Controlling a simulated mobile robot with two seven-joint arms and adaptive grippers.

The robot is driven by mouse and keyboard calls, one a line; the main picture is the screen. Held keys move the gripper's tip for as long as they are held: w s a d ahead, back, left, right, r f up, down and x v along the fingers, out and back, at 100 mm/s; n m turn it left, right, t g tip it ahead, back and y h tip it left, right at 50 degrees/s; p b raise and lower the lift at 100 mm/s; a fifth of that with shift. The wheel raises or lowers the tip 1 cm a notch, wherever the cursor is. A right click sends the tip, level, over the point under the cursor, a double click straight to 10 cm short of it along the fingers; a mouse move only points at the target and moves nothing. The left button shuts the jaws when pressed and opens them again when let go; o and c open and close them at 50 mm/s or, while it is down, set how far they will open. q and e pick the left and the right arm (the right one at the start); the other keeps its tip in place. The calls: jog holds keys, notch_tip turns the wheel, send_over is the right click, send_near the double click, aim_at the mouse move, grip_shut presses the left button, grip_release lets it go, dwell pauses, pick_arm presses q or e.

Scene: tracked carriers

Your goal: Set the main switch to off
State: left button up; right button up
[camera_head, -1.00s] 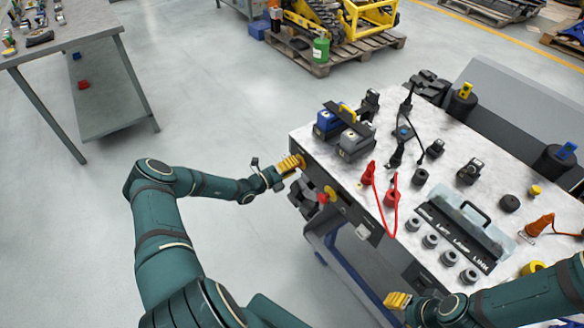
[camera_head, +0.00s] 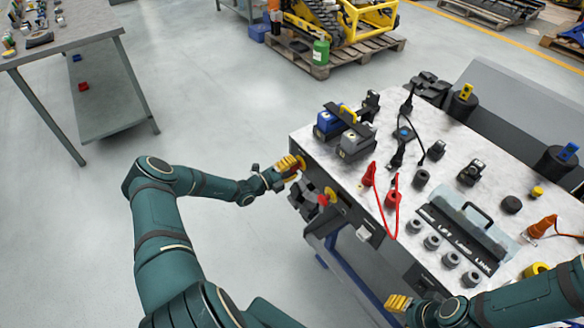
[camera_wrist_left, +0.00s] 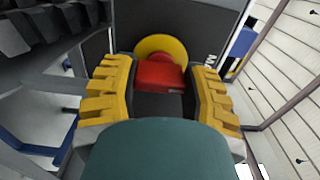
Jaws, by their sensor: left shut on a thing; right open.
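The main switch has a red handle on a round yellow plate on the bench's front panel. In the left wrist view the red handle (camera_wrist_left: 160,75) sits between the two yellow fingers, with the yellow plate (camera_wrist_left: 160,46) behind it. My left gripper (camera_head: 289,166) is shut on the red handle at the panel's left end. The fingers partly hide the switch in the head view. White lettering beside the plate is only partly readable. My right gripper (camera_head: 398,302) is open and empty, low in front of the bench.
A second red knob (camera_head: 323,200) on a yellow disc (camera_head: 330,193) sits on the panel to the right of my left gripper. The floor left of the bench is clear.

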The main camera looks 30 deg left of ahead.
pick_arm(q)
jog(key=o, duration=1.2)
jog(key=v, duration=1.2)
jog(key=s+d+f+m+g+h, duration=0.15)
jog(key=s+d+m+g, duration=0.25)
jog(key=d+m+g, duration=0.55)
jog(key=s+d+f+m+g+h, duration=0.1)
jog(key=s+d+m+g+h, duration=0.3)
jog(key=d+m, duration=1)
jog(key=s+d+r+m+y, duration=0.2)
jog(key=s+d+m+y, duration=0.1)
jog(key=m, duration=0.9)
jog(key=s+d+r+m+g+y, duration=0.1)
jog(key=s+d+m+y, duration=0.3)
jog(key=m, duration=0.8)
jog(key=shift+s+d+r+y, duration=0.25)
jog(key=shift+d+r+y, duration=0.5)
jog(key=shift+d, duration=0.45)
